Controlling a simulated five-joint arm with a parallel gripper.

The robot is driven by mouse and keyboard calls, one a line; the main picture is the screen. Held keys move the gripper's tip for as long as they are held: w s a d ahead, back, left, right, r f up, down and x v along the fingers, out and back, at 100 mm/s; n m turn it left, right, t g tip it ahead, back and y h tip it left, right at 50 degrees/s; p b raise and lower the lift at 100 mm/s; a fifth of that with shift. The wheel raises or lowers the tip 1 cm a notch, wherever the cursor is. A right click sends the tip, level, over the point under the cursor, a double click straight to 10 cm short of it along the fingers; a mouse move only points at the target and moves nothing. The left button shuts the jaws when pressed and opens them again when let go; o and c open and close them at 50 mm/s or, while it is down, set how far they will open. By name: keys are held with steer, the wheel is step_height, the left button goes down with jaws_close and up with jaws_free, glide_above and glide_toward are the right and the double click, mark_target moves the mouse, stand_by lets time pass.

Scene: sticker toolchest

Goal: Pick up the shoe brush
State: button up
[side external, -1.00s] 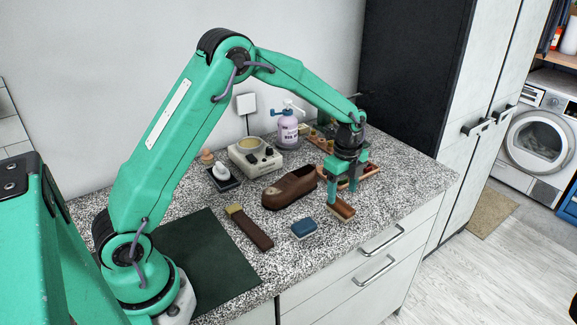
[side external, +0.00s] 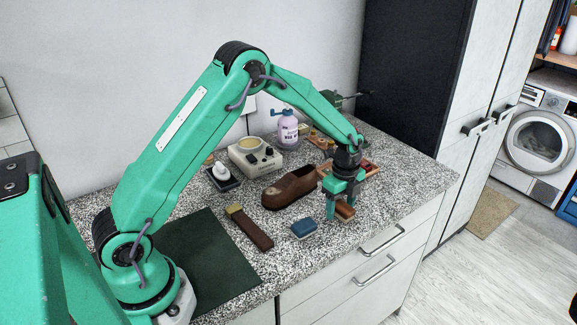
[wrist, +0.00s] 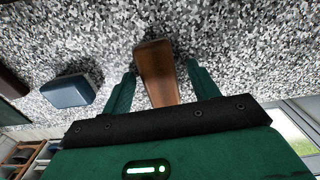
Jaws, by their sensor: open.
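The shoe brush, a wooden brown block (side external: 346,211), lies on the speckled counter near its front edge. My gripper (side external: 341,206) is pointing down over it, with its fingers low around the block. In the wrist view the shoe brush (wrist: 157,72) lies lengthwise between the two green fingers, which stand apart on its left and right sides. A gap shows by the fingers, so they do not look closed on it. The near end of the block is hidden by my gripper body in the wrist view.
A blue block (side external: 304,228) lies just left of the shoe brush. A brown shoe (side external: 289,190) is behind it, and a long brush with yellowish bristles (side external: 250,227) lies farther left. Counter at the right is clear.

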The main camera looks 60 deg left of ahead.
mark_target(342, 206)
stand_by(0.3)
steer(key=c, duration=1.1)
steer(key=shift+r, duration=0.15)
steer(key=shift+r, duration=0.55)
steer(key=r, duration=0.3)
steer(key=shift+s+d+r, duration=0.1)
steer(key=shift+s+d, duration=0.05)
steer(key=shift+d, duration=0.15)
steer(key=s+d+r, duration=0.2)
steer(key=d, duration=0.1)
steer(key=s+d+r, duration=0.1)
steer(key=d+r, duration=0.1)
steer(key=d, duration=0.1)
steer(key=s+d+r, duration=0.2)
steer(key=d, duration=0.1)
steer(key=shift+s+d+r, duration=0.2)
steer(key=shift+s+d, duration=0.05)
steer(key=shift+s, duration=0.05)
